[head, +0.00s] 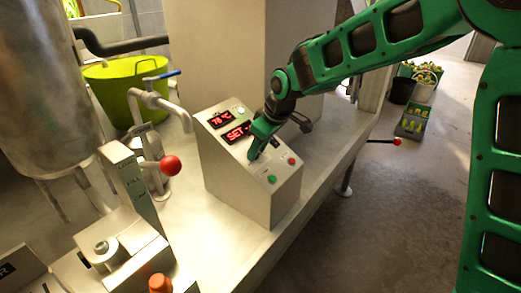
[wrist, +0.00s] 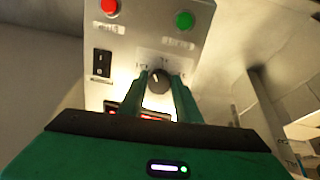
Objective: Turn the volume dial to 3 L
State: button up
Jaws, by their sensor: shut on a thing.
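The volume dial (wrist: 158,80) is a dark round knob with a pale pointer line on the control box's sloped panel. In the wrist view it sits between the two fingers of my gripper (wrist: 160,88), which is shut on it. In the head view my green gripper (head: 257,150) reaches down onto the panel and hides the dial. The small marks around the dial are too blurred to read.
The panel has a green button (head: 271,179), a red button (head: 292,161) and a black rocker switch (wrist: 102,63) close to my gripper. A pipe with a blue-handled valve (head: 162,75) and a red-knobbed lever (head: 170,165) stand left of the box. A yellow-green tub (head: 125,92) is behind.

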jog(key=m, duration=0.3)
jog(key=shift+w+a+m, duration=0.15)
jog(key=shift+m, duration=0.15)
jog(key=shift+r+m, duration=0.1)
jog(key=shift+m, duration=1.7)
jog(key=shift+g, duration=0.3)
jog(key=o, duration=1.1)
jog(key=shift+w, duration=0.1)
jog(key=shift+c, duration=0.2)
jog(key=v, duration=1)
jog(key=shift+r, duration=0.25)
